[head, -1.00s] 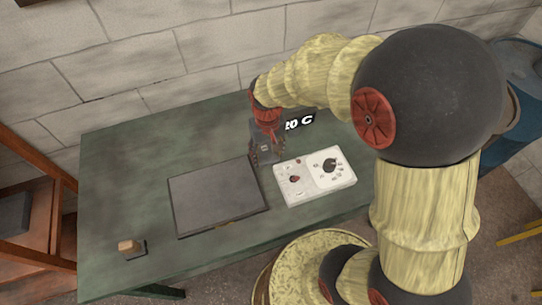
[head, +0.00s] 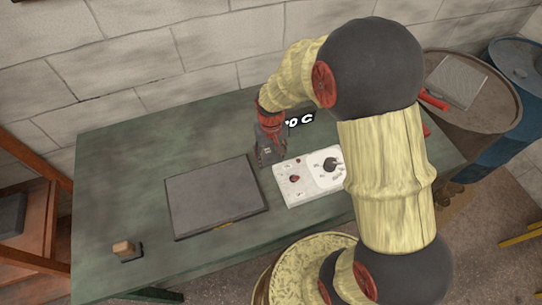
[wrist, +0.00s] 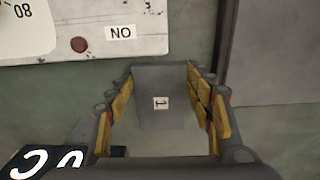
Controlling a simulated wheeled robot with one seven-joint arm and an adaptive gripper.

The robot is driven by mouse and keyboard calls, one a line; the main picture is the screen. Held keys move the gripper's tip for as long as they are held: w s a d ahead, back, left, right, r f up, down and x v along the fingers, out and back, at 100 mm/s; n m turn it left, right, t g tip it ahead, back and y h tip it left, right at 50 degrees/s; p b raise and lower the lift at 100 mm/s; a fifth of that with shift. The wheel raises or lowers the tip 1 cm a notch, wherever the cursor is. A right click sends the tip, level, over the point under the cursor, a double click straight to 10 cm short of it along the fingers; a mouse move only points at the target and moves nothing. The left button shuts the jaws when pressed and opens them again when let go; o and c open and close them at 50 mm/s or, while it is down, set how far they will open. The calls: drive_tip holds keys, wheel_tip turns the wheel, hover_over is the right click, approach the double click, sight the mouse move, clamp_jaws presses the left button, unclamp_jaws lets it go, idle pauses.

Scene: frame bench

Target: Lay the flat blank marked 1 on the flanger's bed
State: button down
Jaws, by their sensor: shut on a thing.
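My gripper (wrist: 160,84) is shut on the flat grey blank marked 1 (wrist: 160,108); its yellow-padded fingers sit on either side of it. In the head view my gripper (head: 270,157) is between the wide dark slab (head: 215,196) and the white control panel (head: 309,177). The slab looks like the flanger's bed, and its top is bare. In the wrist view the slab's edge (wrist: 275,55) is at the right, apart from the blank. The blank is hard to make out in the head view.
The panel has a dial and a red button. A black display reading 20 C (head: 299,122) stands behind it, partly hidden by my arm. Barrels (head: 470,95) stand at the right.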

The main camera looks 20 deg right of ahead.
drive_tip(key=shift+f, duration=0.15)
drive_tip(key=c, duration=0.9)
unclamp_jaws()
drive_tip(key=shift+o, duration=0.5)
wheel_tip(320, 180, up, 13)
drive_tip(key=p, duration=0.3)
wheel_tip(320, 180, up, 11)
drive_tip(key=t, duration=0.2)
hover_over(271, 159)
drive_tip(key=s, duration=0.6)
drive_tip(key=s+r+t+b, duration=0.2)
drive_tip(key=s+r, duration=0.4)
drive_tip(key=s, duration=0.5)
drive_tip(key=shift+s+d+r+t, duration=0.15)
drive_tip(key=shift+s+d+t, duration=0.2)
drive_tip(key=shift+t, duration=0.45)
